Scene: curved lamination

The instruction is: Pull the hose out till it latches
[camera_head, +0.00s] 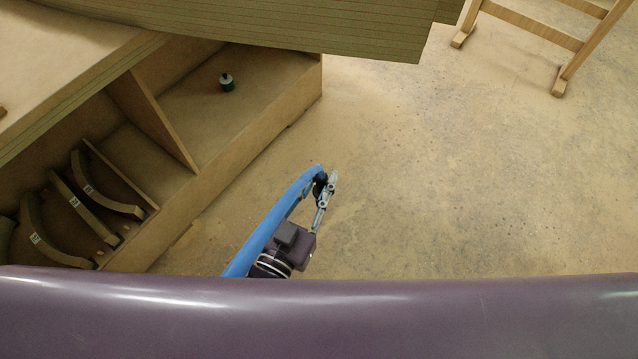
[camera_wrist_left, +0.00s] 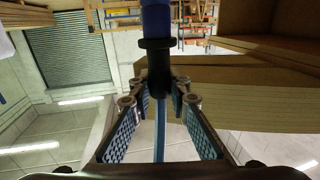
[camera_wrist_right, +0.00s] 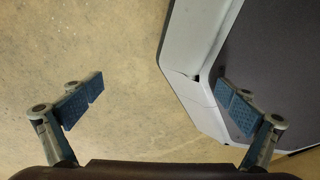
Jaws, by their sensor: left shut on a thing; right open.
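A blue hose (camera_head: 272,221) runs in a curve beside my left arm in the head view, up to a black end fitting. My left gripper (camera_head: 326,184) is shut on that end, above the bare floor. In the left wrist view, the black fitting (camera_wrist_left: 158,66) sits between the left fingers (camera_wrist_left: 161,88), with a thick blue part above it and a thinner blue length below. The place the hose comes from is hidden in the head view. My right gripper (camera_wrist_right: 160,100) is open and empty in the right wrist view, its fingers wide apart.
A wooden shelf unit (camera_head: 172,183) stands at left, with several curved wooden pieces (camera_head: 87,190) and a small green-and-black container (camera_head: 227,83). A layered wooden panel (camera_head: 290,32) overhangs the top. A wooden stand (camera_head: 530,27) is at top right. The middle and right floor (camera_head: 480,170) is clear.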

